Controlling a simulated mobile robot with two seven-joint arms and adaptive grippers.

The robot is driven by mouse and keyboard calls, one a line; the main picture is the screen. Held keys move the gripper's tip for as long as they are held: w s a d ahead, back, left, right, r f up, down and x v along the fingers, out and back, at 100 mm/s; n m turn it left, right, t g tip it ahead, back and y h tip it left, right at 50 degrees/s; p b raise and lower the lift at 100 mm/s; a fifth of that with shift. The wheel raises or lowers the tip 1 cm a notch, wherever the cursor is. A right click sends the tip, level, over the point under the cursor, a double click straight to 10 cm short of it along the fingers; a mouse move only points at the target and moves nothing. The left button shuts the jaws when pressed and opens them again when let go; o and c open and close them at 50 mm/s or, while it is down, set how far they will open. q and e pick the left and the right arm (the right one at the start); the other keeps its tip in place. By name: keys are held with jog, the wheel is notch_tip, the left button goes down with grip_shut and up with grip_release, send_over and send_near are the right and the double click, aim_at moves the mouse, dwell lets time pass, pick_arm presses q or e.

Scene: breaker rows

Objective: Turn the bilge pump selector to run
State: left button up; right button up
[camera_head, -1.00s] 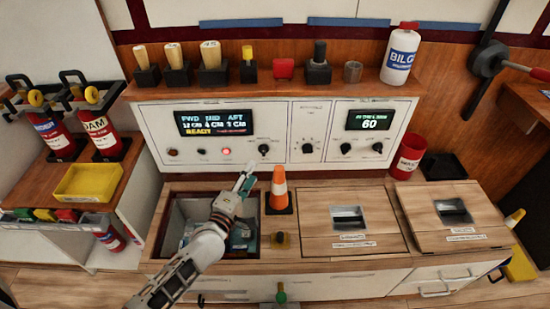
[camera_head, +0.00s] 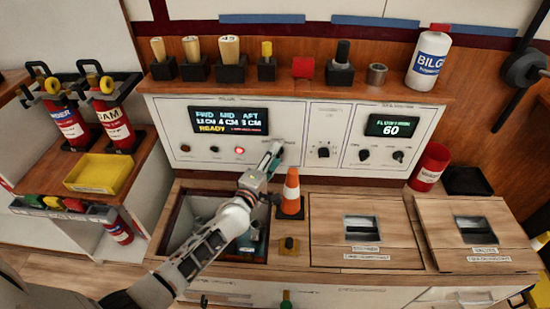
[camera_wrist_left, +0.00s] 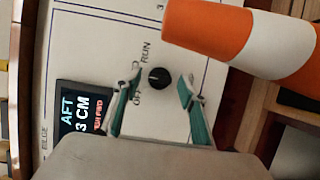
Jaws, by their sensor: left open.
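The bilge pump selector is a small round black knob (camera_wrist_left: 159,78) on the white bilge panel. In the left wrist view, OFF and RUN are printed beside it, with another label partly covered; its pointer is too small to read surely. My left gripper (camera_head: 273,155) is open in front of the panel. In the wrist view its two green-padded fingers (camera_wrist_left: 160,92) stand on either side of the knob with gaps, and I see no contact. In the head view the gripper hides the knob. My right gripper is not in view.
An orange and white cone (camera_head: 291,194) stands just right of my left gripper and looms close in the wrist view (camera_wrist_left: 240,36). The panel (camera_head: 170,120) has a display reading READY and a lit red lamp (camera_head: 239,150). An open compartment (camera_head: 183,212) lies below my arm.

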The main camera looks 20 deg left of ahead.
pick_arm(q)
jog(key=c, duration=1.1)
jog(key=shift+d+r+m+g+y+p, duration=0.1)
jog(key=shift+m+g+y+p, duration=0.35)
jog(key=shift+m+p, duration=1.1)
jog(key=shift+d+r+m+g+y+p, duration=0.15)
jog(key=shift+m+g+p, duration=0.6)
jog(key=shift+p, duration=1.4)
jog(key=shift+r+m+g+y+p, duration=0.1)
jog(key=shift+m+g+y+p, duration=0.25)
jog(key=shift+m+p, duration=1.3)
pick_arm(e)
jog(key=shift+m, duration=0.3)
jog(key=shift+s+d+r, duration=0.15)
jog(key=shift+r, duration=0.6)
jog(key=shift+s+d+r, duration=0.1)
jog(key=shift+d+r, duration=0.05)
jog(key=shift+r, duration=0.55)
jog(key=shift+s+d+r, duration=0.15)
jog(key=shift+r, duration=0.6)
pick_arm(q)
jog(key=shift+f, duration=0.1)
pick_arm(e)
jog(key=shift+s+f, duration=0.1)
